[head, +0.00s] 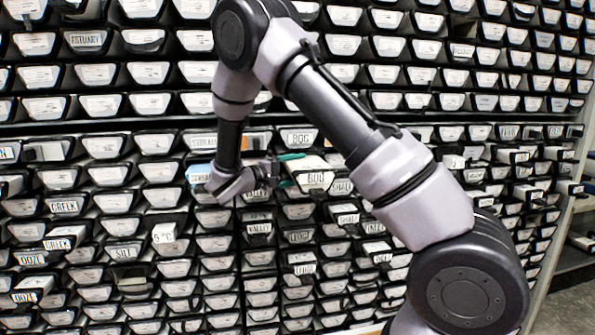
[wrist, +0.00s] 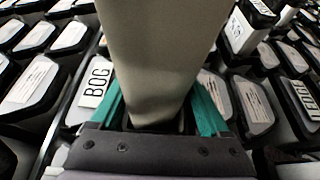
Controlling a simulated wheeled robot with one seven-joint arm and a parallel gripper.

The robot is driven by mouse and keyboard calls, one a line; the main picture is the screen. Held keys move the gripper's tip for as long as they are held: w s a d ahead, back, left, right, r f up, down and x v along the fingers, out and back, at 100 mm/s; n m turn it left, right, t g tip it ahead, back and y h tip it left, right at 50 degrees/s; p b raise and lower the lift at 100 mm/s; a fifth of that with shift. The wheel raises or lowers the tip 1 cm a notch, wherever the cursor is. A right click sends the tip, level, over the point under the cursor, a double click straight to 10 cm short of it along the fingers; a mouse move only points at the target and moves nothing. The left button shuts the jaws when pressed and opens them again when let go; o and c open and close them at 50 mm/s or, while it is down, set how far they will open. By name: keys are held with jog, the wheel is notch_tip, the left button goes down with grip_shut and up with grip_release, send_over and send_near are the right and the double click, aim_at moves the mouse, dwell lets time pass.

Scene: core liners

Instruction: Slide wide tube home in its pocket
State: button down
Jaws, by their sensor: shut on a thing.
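The wide tube (head: 309,164) is pale with a light end and a dark-lettered label that seems to read BOG. In the head view it juts out from the rack wall just right of my gripper (head: 287,170). In the wrist view the tube (wrist: 155,60) is a broad beige body filling the upper middle. My gripper's teal fingers (wrist: 160,115) lie on either side of it, shut on it. The tube's pocket is hidden behind the tube and gripper, so I cannot tell how deep it sits.
A rack (head: 90,125) of dark pockets with many white-ended tubes fills the wall. A tube end labelled BOG (wrist: 95,82) lies close to the left finger in the wrist view. Several labelled tubes jut out nearby, including one marked SHALE (head: 341,186). Floor shows at far right.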

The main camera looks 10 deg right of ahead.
aim_at(312, 183)
jog(key=shift+w+d+r, duration=0.1)
jog(key=shift+w+r, duration=0.05)
jog(key=shift+w, duration=0.3)
jog(key=shift+w+d+r, duration=0.1)
jog(key=shift+w+r, duration=0.05)
jog(key=shift+w, duration=0.25)
grip_release()
jog(key=shift+s+f, duration=0.1)
jog(key=shift+s, duration=0.35)
jog(key=s, duration=1.5)
jog(key=shift+a+f, duration=0.2)
